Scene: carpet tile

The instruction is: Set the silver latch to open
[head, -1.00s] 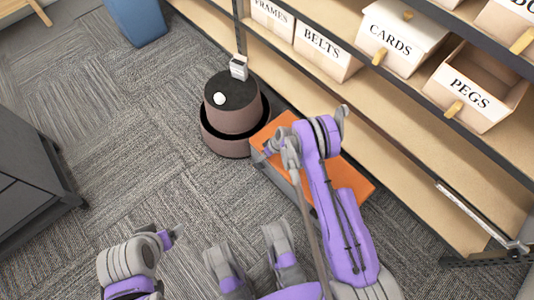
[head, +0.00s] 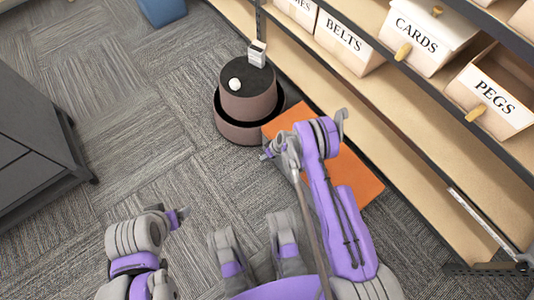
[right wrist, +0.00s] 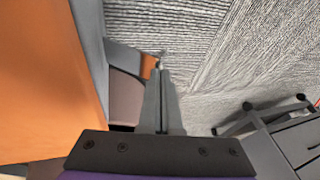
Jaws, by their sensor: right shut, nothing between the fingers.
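The orange-topped box (head: 347,170) stands on the carpet against the shelf. My right gripper (right wrist: 160,70) is shut and empty, with its tips pointing past the box's side. In the head view my right gripper (head: 268,152) is at the box's left edge, small and partly hidden by my arm. In the right wrist view a grey, flat bar with an orange end (right wrist: 148,66) sticks out beside the box, just left of the fingertips; I cannot tell whether it is the silver latch or whether the fingers touch it.
A round brown stand (head: 248,98) with a white ball (head: 235,83) and a small white box (head: 257,53) is just behind the orange-topped box. The shelf (head: 400,140) with labelled bins closes the right side. A dark cabinet (head: 35,140) is at left; carpet between is clear.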

